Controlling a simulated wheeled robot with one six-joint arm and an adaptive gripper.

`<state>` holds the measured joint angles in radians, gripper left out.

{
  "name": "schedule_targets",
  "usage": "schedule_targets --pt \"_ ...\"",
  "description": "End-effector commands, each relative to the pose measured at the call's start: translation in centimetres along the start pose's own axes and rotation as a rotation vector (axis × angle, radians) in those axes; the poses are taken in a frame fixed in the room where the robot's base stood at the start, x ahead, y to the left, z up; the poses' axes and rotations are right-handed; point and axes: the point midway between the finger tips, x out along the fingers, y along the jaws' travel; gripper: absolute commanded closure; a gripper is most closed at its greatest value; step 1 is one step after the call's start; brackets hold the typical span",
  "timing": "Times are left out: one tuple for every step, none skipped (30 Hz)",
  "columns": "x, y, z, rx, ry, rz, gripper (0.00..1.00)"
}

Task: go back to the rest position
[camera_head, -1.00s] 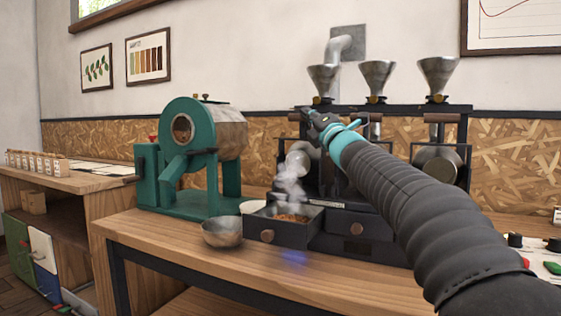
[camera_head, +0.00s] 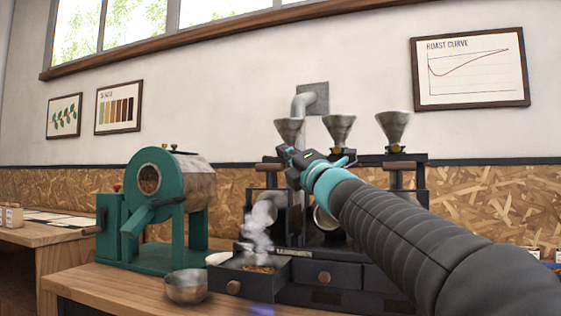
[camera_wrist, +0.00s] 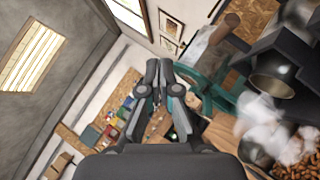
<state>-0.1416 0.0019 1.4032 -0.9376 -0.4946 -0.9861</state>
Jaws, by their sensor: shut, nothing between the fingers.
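My gripper (camera_head: 288,155) is at the end of my arm in the head view, raised in front of the black sample roaster (camera_head: 330,262), near its left funnel. It points up and to the left. In the wrist view my gripper (camera_wrist: 157,75) shows its fingers together with nothing held. No object touches the fingers.
A teal drum machine (camera_head: 165,205) stands left on the wooden bench (camera_head: 120,290). A metal bowl (camera_head: 186,287) sits at the front beside an open drawer (camera_head: 255,284) of steaming beans. Funnels (camera_head: 340,130) top the black roaster. The air above the teal machine is clear.

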Motion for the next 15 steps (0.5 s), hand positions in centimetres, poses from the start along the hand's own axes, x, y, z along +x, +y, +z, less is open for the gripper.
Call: schedule_targets --pt "-0.2 0.1 0.0 0.0 0.0 -0.001 1.0" --pt "-0.3 0.1 0.1 0.0 0.0 -0.001 1.0" --pt "-0.3 0.1 0.1 0.0 0.0 -0.001 1.0" --pt "-0.3 0.2 0.1 0.0 0.0 0.0 1.0" --pt "-0.3 0.2 0.1 0.0 -0.001 -0.001 1.0" --pt "-0.4 0.1 0.2 0.005 -0.004 -0.004 1.0" --pt "-0.6 0.1 0.3 0.013 -0.01 -0.009 1.0" --pt "-0.9 -0.1 0.5 0.029 -0.019 -0.019 1.0" --pt "-1.4 -0.5 0.8 0.059 -0.04 -0.041 1.0" --pt "-2.0 -0.9 1.1 0.092 -0.061 -0.062 1.0" --pt "-2.9 -1.4 1.5 0.133 -0.088 -0.09 1.0" --pt "-4.2 -2.4 2.1 0.201 -0.133 -0.135 1.0" --pt "-5.5 -3.3 2.5 0.262 -0.173 -0.174 1.0" --pt "-6.9 -4.3 2.9 0.327 -0.216 -0.215 1.0" --pt "-9.1 -5.8 3.2 0.418 -0.277 -0.272 1.0"
